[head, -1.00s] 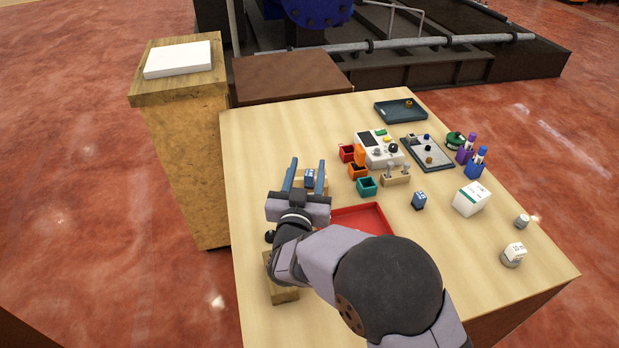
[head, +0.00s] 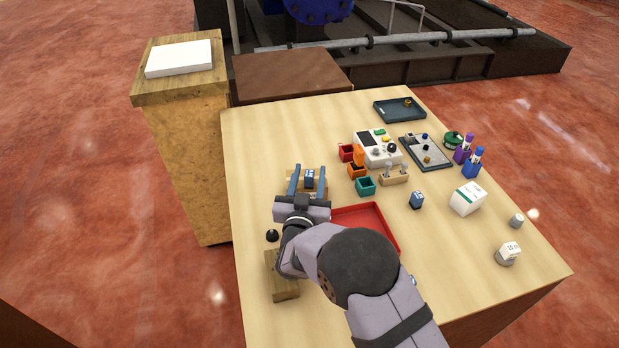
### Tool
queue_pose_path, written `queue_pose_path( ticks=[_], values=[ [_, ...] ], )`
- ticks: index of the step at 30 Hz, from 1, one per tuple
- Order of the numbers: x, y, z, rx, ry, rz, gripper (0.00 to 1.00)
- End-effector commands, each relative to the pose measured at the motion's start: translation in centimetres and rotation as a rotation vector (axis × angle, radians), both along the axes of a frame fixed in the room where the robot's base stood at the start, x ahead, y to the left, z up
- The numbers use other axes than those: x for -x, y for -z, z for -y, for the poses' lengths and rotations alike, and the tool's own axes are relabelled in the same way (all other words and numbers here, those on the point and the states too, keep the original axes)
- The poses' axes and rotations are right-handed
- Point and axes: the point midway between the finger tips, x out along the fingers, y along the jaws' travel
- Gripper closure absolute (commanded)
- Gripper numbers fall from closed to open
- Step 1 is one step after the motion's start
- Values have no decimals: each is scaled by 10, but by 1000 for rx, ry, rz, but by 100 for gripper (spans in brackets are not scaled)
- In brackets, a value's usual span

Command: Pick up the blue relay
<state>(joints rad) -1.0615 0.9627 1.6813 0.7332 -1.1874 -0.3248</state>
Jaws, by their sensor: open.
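A small blue relay (head: 309,178) with white marks on top sits on a light wooden block (head: 321,186). My gripper (head: 309,168) is open, with one blue finger on each side of this relay. I cannot tell whether the fingers touch it or how high they are. A second blue relay (head: 417,200) stands alone on the table, right of the red tray. A small blue and white piece (head: 412,281) peeks out beside my arm, mostly hidden.
The red tray (head: 382,222) lies right of my gripper, partly behind my arm. Small coloured bins (head: 365,186), a wooden switch block (head: 394,177) and a white box (head: 467,198) stand further right. A black knob (head: 272,236) and wooden block (head: 281,277) are at left. The table's far left is clear.

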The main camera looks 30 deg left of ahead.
Motion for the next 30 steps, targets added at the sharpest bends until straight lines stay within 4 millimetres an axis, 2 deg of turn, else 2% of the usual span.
queue_pose_path(
  ticks=[9,20,23,25,26,30],
  values=[
    [-30,-2,-12,0,1,0,59],
    [-36,0,-15,1,-1,-1,59],
    [-35,0,-15,1,-1,0,78],
    [-35,0,-15,1,-1,0,95],
    [-35,0,-15,1,-1,0,100],
    [-35,0,-15,0,-1,0,100]
  ],
)
